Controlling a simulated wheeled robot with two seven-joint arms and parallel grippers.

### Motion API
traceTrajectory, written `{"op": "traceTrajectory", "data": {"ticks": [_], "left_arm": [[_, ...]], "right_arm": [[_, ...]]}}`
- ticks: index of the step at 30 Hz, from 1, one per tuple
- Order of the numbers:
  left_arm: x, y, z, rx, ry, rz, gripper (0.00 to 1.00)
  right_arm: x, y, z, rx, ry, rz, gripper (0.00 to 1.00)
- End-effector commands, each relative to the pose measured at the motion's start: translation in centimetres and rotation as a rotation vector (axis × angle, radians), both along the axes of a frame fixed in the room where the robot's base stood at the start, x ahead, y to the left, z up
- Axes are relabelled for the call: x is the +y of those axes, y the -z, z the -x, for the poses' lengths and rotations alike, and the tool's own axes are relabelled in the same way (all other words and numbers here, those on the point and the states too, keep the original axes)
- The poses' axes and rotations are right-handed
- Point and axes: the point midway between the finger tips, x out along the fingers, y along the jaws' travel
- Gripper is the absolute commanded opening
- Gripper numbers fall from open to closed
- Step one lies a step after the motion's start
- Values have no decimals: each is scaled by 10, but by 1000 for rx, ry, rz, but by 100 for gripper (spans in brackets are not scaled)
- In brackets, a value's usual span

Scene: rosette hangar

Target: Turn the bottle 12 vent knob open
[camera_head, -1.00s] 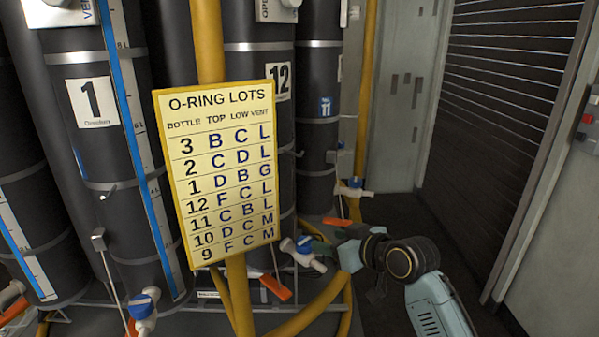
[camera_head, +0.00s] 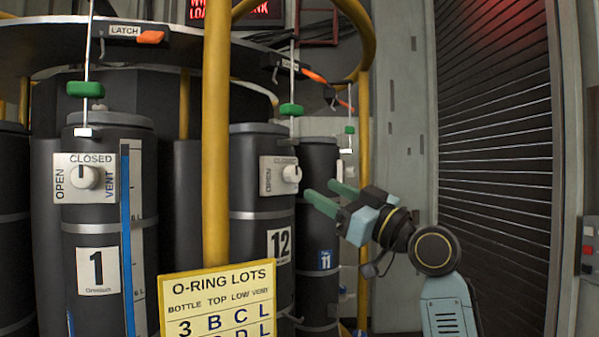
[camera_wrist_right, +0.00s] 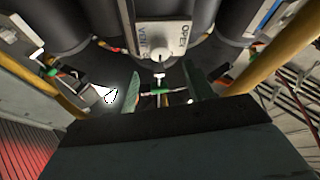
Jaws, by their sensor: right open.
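The bottle 12 vent knob (camera_head: 291,174) is a white round knob on a white plate (camera_head: 267,182) near the top of the dark bottle 12 (camera_head: 262,225). Its pointing direction is too small to tell. My right gripper (camera_head: 321,190), with green fingers, is open and empty just right of the knob, apart from it. In the right wrist view a vent plate (camera_wrist_right: 172,34) with a knob (camera_wrist_right: 160,55) shows upside down, ahead of my open fingers (camera_wrist_right: 165,90). My left gripper is not in view.
A yellow post (camera_head: 216,130) with the O-ring lots sign (camera_head: 220,292) stands left of bottle 12. Bottle 11 (camera_head: 320,235) is behind at right. Bottle 1's vent knob (camera_head: 84,177) is at left. Green pieces hang on rods, one (camera_head: 291,109) above bottle 12.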

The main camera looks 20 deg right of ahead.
Motion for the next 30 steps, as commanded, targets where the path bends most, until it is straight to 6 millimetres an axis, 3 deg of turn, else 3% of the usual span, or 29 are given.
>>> {"op": "traceTrajectory", "data": {"ticks": [6,12,24,30], "left_arm": [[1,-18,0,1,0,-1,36],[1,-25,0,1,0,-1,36],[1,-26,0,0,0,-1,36],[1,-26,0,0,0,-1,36]], "right_arm": [[24,-20,-35,1,-2,-4,52],[36,-27,-54,1,1,-1,52],[40,-28,-59,0,2,0,52],[40,-28,-59,0,2,0,26]]}}
